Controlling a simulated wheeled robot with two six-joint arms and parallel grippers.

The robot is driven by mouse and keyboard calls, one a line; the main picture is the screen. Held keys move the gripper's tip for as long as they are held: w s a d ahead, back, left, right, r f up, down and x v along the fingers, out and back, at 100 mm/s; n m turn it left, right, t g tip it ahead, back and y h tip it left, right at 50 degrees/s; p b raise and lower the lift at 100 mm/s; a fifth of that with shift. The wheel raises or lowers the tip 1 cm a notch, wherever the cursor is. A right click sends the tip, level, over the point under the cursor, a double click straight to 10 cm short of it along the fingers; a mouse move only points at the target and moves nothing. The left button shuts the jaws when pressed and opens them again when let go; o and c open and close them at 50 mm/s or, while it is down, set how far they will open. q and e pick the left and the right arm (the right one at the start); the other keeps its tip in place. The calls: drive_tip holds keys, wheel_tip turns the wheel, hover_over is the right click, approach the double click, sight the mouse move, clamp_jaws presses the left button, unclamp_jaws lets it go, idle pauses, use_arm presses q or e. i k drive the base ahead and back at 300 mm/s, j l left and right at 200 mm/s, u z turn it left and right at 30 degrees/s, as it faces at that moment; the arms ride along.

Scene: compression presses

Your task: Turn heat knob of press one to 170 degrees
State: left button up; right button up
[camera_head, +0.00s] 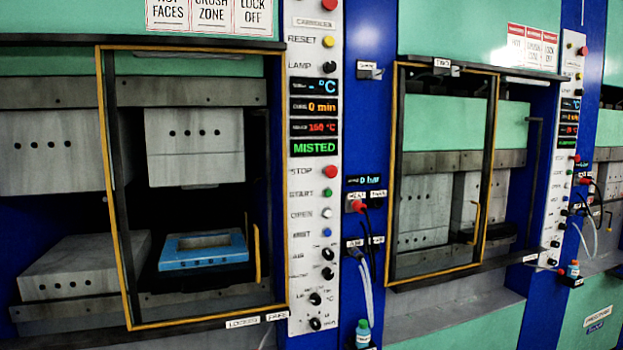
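The nearest press has a white control panel (315,200) right of its yellow-framed door (120,190). Its lit displays show "- °C" in blue, "0 min" in orange, a red temperature (315,127) that looks like 150 or 160 °C, and green "MISTED". Several black knobs with small labels sit low on the panel, among them an upper knob (328,273) and a bottom knob (315,323). A black knob marked LAMP (329,67) is near the top. The small labels are too blurred to tell which knob is heat. Neither of my grippers is in view.
A blue mould (203,249) lies on the lower platen inside the nearest press. Red, green, white and blue buttons sit above the low knobs. A red plug with cables (357,206) and a teal-capped bottle (363,333) are right of the panel. More presses stand farther right.

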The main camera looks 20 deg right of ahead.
sight(314, 299)
drive_tip(key=i+l+z, duration=0.1)
drive_tip(key=z, duration=0.3)
drive_tip(key=i+l+z, duration=0.1)
drive_tip(key=z, duration=0.25)
drive_tip(key=i+z, duration=0.15)
drive_tip(key=z, duration=0.25)
